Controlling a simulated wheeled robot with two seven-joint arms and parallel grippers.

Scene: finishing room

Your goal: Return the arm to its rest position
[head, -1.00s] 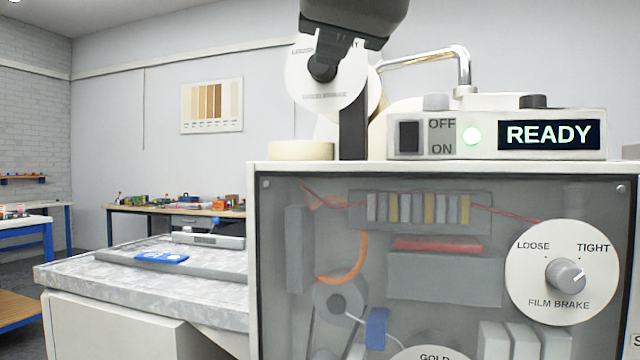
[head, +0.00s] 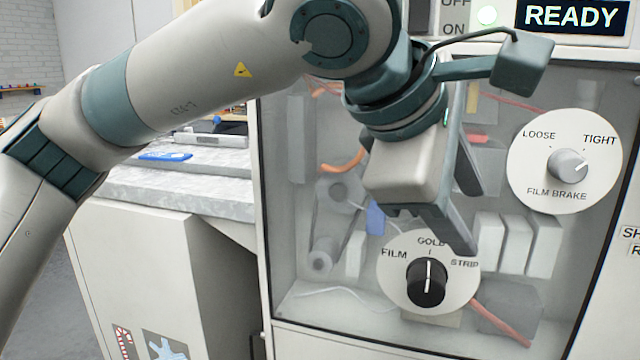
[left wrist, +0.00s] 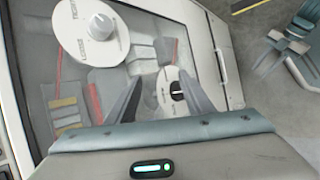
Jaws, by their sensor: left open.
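My left arm (head: 190,85) comes in from the left across the head view, bent at the elbow and raised. Its gripper (head: 468,215) points down in front of the machine's clear front panel, with the jaws apart and nothing seen between them. In the head view its fingertips are just above the FILM/GOLD/STRIP dial (head: 428,272), whose pointer is up at GOLD. The left wrist view shows both fingers (left wrist: 163,88) spread, with the dark dial knob (left wrist: 178,91) between them; contact cannot be told.
The machine's FILM BRAKE dial (head: 567,162) is right of the gripper; it also shows in the left wrist view (left wrist: 98,27). A grey worktop (head: 180,185) stands left, behind my arm.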

